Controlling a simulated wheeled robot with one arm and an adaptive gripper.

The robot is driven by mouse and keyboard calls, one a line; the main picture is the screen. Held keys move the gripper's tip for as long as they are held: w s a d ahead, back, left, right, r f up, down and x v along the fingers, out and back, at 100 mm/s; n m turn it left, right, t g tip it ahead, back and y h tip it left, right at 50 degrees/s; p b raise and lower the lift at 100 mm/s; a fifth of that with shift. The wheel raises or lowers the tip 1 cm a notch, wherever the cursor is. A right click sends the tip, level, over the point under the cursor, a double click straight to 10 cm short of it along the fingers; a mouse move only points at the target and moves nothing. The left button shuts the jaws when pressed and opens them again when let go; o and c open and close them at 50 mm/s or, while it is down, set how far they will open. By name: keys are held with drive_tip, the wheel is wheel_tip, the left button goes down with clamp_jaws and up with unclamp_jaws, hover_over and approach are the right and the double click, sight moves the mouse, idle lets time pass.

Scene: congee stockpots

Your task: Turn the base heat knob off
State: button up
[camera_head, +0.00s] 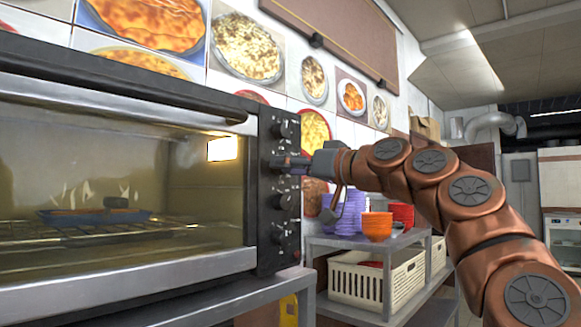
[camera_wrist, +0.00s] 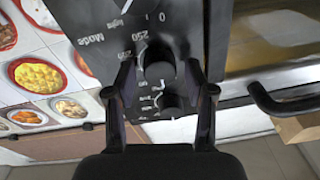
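A black control panel (camera_head: 279,245) on the right side of the oven carries a column of knobs. In the head view, an upper knob (camera_head: 286,129) and a lower knob (camera_head: 287,200) show clear of my gripper (camera_head: 285,163), which is at the panel between them and hides what it faces. In the wrist view, my gripper (camera_wrist: 160,68) is open, its fingers on either side of a dark round knob (camera_wrist: 158,68) with a "250" scale beside it. Contact cannot be told. Another knob (camera_wrist: 169,101) shows beyond. No base heat label is readable.
The oven's glass door (camera_head: 120,180) has a long handle (camera_head: 120,95), which is left of my gripper. A metal shelf (camera_head: 360,242) at the right holds orange bowls (camera_head: 377,227), purple bowls and a white basket (camera_head: 355,282). The tiled wall with food pictures stands behind.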

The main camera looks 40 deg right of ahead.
drive_tip(key=shift+o, duration=0.2)
drive_tip(key=r+v, duration=0.1)
drive_tip(key=v, duration=1.1)
drive_tip(key=shift+f, duration=0.5)
